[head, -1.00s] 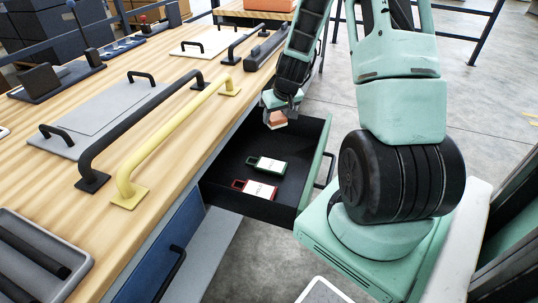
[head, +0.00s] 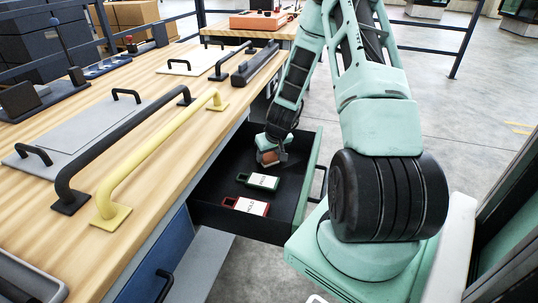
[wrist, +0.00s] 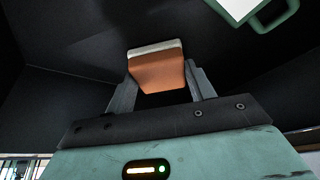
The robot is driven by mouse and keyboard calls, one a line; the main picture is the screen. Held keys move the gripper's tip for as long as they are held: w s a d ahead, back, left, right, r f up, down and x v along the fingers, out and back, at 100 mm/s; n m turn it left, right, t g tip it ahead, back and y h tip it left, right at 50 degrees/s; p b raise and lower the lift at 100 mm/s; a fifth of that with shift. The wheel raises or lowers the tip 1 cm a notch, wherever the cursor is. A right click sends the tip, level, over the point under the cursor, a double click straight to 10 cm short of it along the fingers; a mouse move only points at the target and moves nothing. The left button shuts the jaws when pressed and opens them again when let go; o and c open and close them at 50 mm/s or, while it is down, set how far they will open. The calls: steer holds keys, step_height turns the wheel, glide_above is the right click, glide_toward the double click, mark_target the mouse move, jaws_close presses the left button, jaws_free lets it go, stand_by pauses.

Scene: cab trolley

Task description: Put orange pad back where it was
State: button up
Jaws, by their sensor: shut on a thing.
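The orange pad (head: 269,158) is an orange block with a pale face, held inside the open black drawer (head: 240,218) near its far end. My gripper (head: 271,155) is shut on it. In the wrist view the pad (wrist: 157,72) sits between the two grey fingers of my gripper (wrist: 160,78), with the dark drawer interior around it. I cannot tell whether the pad touches the drawer floor.
A green-framed tag (head: 262,181) and a red-framed tag (head: 246,205) lie in the drawer, nearer the front of the view. The wooden bench (head: 165,165) with a yellow handle bar (head: 155,150) stands to the left. Drawer walls surround my gripper.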

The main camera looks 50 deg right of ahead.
steer(key=shift+r, duration=0.1)
steer(key=o, duration=1)
steer(key=shift+c, duration=0.2)
steer(key=shift+r, duration=0.1)
steer(key=p+v, duration=0.1)
steer(key=v, duration=1)
steer(key=shift+s+r+p, duration=0.3)
steer(key=shift+r+p, duration=0.05)
steer(key=shift+a, duration=0.1)
